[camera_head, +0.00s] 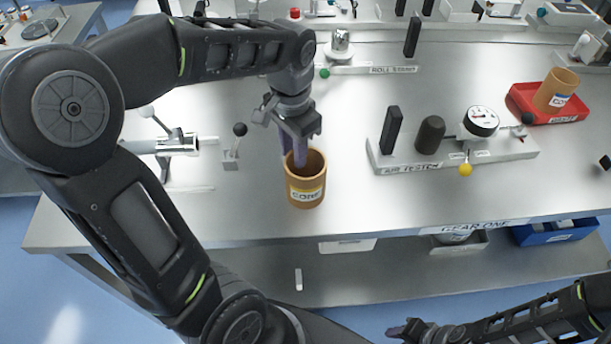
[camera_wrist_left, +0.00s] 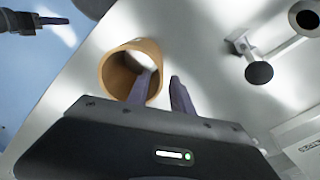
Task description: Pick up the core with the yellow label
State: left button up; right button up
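The core with the yellow label (camera_head: 306,192) is a brown hollow cylinder standing upright near the table's front edge in the head view. My left gripper (camera_head: 295,158) points down at its top rim. In the left wrist view, one purple finger of the left gripper (camera_wrist_left: 162,80) is inside the opening of the core (camera_wrist_left: 112,72). The other finger is outside, beside its wall, with a gap between the fingers. My right gripper (camera_head: 400,330) is low in the head view, off the table's front, and shows no held object.
Another core (camera_head: 556,90) with a blue-and-white label stands in a red tray (camera_head: 524,98) at the right. The air tester (camera_head: 455,155) is right of the near core. A lever with a black knob (camera_head: 239,130) and a metal shaft (camera_head: 180,145) stand at the left.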

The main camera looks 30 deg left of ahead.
pick_arm(q)
jog(key=shift+c, duration=0.6)
grip_shut()
dwell(0.8)
